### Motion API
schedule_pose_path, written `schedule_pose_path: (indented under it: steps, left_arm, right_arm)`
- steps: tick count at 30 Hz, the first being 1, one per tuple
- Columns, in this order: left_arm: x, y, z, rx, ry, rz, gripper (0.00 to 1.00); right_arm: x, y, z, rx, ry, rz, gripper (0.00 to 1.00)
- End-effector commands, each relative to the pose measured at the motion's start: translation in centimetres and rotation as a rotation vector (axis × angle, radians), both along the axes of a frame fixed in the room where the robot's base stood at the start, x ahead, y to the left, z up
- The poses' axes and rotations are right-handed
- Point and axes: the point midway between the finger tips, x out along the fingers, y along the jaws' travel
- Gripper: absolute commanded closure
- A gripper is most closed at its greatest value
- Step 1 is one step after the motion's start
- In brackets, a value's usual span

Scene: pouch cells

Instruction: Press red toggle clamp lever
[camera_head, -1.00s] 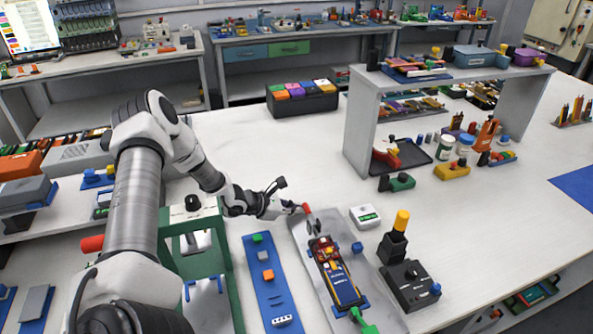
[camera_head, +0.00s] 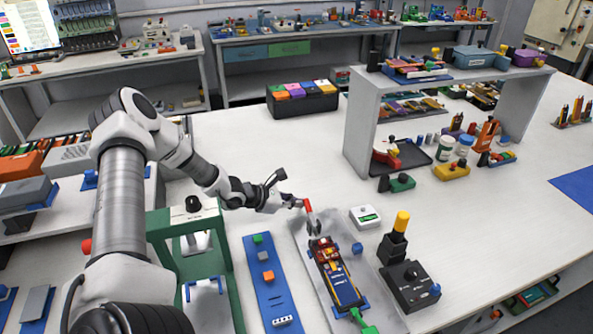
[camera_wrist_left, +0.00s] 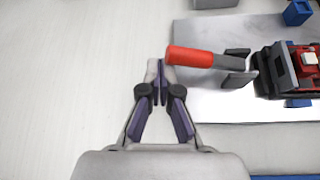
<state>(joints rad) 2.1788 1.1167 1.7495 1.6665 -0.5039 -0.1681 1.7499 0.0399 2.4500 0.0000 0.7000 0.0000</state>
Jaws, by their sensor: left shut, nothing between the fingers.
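The red toggle clamp lever (camera_head: 308,205) stands at the far end of the metal plate (camera_head: 305,236), at the end of the dark pouch cell fixture (camera_head: 332,272). In the left wrist view its red handle (camera_wrist_left: 190,57) points left, joined to a grey metal clamp (camera_wrist_left: 237,70). My left gripper (camera_head: 297,202) is shut and empty, right beside the handle. In the left wrist view its closed fingertips (camera_wrist_left: 160,72) lie at the handle's free end; I cannot tell whether they touch it. My right gripper is not in view.
A blue strip with coloured blocks (camera_head: 268,297) and a green frame (camera_head: 160,232) stand left of the plate. A white box (camera_head: 365,217) and a black box with a yellow-topped post (camera_head: 408,285) stand right. A shelf (camera_head: 362,130) stands behind; open table lies between.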

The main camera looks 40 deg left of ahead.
Motion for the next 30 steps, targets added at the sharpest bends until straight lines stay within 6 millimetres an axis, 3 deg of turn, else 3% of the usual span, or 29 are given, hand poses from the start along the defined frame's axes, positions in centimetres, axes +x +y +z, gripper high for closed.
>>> schedule_pose_path:
  steps: [12, 30]
  left_arm:
    - [-0.4, -0.8, 2.9, -0.001, -0.002, 0.001, 1.00]
    - [-0.5, -1.0, 3.9, 0.000, 0.000, 0.000, 1.00]
  right_arm:
    - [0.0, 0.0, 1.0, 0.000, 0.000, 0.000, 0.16]
    - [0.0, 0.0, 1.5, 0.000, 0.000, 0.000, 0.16]
